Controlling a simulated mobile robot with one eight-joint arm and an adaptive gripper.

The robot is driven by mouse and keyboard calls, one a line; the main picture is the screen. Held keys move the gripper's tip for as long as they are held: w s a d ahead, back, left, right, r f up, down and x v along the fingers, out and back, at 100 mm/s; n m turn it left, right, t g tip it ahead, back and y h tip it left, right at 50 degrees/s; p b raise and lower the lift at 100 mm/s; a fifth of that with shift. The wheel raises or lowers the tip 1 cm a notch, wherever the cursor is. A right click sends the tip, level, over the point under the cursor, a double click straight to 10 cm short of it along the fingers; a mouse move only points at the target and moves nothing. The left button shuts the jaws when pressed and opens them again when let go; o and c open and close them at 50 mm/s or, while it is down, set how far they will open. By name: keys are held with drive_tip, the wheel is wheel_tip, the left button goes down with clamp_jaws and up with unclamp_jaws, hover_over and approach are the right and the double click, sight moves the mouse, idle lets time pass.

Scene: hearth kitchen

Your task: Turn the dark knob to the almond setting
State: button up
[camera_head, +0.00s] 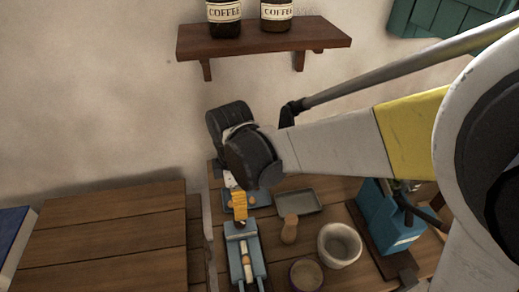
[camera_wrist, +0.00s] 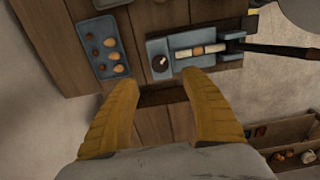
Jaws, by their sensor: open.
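A dark round knob (camera_wrist: 160,63) with a small pale mark sits on the left end of a blue device (camera_wrist: 154,45) in the wrist view. Pale and brown cylindrical pieces lie in a row along the device, to the right of the knob. The device also shows in the head view (camera_head: 232,262), where I cannot make out the knob. My gripper (camera_wrist: 160,78) is open, its two yellow fingers apart, with the knob beyond and between the fingertips. I see no contact. In the head view my gripper (camera_head: 240,205) is above the device's far end. Setting labels are not readable.
A blue tray (camera_wrist: 88,28) with several nut-like pieces lies left of the device. A shelf (camera_head: 262,40) holds coffee jars above.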

sight(240, 221)
wheel_tip(240, 221, down, 11)
drive_tip(key=b, duration=0.3)
drive_tip(key=shift+a+r+b, duration=0.15)
drive_tip(key=shift+b, duration=0.25)
drive_tip(key=shift+c, duration=0.5)
clamp_jaws()
